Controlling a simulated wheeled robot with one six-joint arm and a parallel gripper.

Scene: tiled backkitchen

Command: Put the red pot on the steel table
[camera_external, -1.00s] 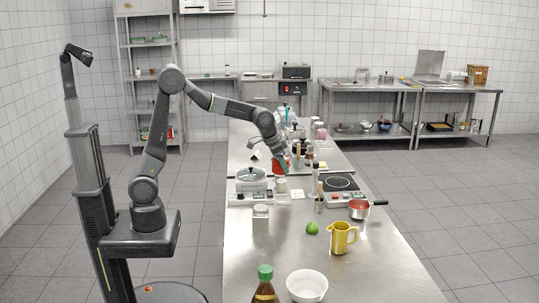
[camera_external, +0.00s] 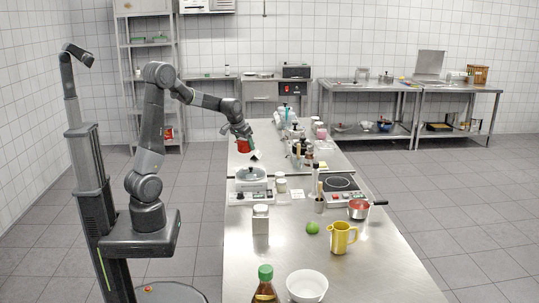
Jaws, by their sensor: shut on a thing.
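My gripper (camera_external: 240,137) is shut on a small red pot (camera_external: 243,147) and holds it near the left edge of the long steel table (camera_external: 256,262), toward its far half. The pot looks raised above the tabletop, though its exact height is hard to tell. The jaws cover part of the pot. A second red pan (camera_external: 359,212) with a dark handle stands on the right side of the same table.
A hotplate (camera_external: 340,184), a lidded pot on a scale (camera_external: 251,180), a yellow jug (camera_external: 342,238), a green lime (camera_external: 312,228), a white bowl (camera_external: 306,286) and a bottle (camera_external: 265,284) stand on the table.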

